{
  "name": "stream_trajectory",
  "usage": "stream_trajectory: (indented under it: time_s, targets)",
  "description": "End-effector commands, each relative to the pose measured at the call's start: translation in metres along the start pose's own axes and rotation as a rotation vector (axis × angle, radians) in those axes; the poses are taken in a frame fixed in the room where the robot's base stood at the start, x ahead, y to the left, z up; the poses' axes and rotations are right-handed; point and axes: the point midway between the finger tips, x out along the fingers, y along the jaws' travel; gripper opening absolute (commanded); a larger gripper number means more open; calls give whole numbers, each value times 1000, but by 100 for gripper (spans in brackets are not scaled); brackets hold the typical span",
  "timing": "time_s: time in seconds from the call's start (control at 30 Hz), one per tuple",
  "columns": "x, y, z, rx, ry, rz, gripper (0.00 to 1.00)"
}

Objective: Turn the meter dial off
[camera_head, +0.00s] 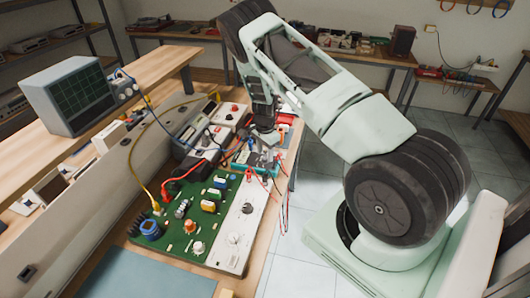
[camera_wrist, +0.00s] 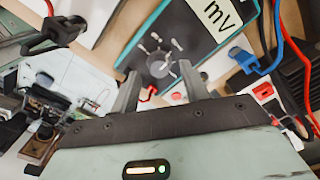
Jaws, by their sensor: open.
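The meter (camera_wrist: 183,38) has a dark face, a teal edge and a pale screen reading "mV" in the wrist view. Its round grey dial (camera_wrist: 160,66) sits below the screen, with pale marks around it. I cannot tell exactly which mark the dial points to. My gripper (camera_wrist: 160,76) is open. Its two fingers reach toward the meter, one on each side of the dial in the picture; whether they touch it is unclear. In the head view the teal meter (camera_head: 262,168) lies on the bench, partly hidden by cables and my arm's end.
A green circuit board (camera_head: 185,222) and a white panel with knobs (camera_head: 240,228) lie in front of the meter. Red, blue and yellow cables run around it. A blue clip (camera_wrist: 243,60) and a black clip (camera_wrist: 55,33) are near the fingers. An oscilloscope (camera_head: 75,95) stands on the left shelf.

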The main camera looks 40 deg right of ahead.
Motion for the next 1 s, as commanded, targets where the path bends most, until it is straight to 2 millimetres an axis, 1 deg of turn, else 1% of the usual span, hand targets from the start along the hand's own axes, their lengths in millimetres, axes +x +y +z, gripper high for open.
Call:
stream_trajectory:
  time_s: [0.1, 0.2, 0.5, 0.57, 0.6, 0.67, 1.0]
  targets:
    - [10, 1, 0, 0, -1, 2, 46]
    - [15, 0, 0, 0, -1, 0, 46]
    - [17, 0, 0, 0, -1, 0, 46]
    - [17, 0, 0, 0, -1, 0, 29]
    - [17, 0, 0, 0, -1, 0, 18]
    - [17, 0, 0, 0, -1, 0, 1]
    - [18, 0, 0, -28, -1, -2, 1]
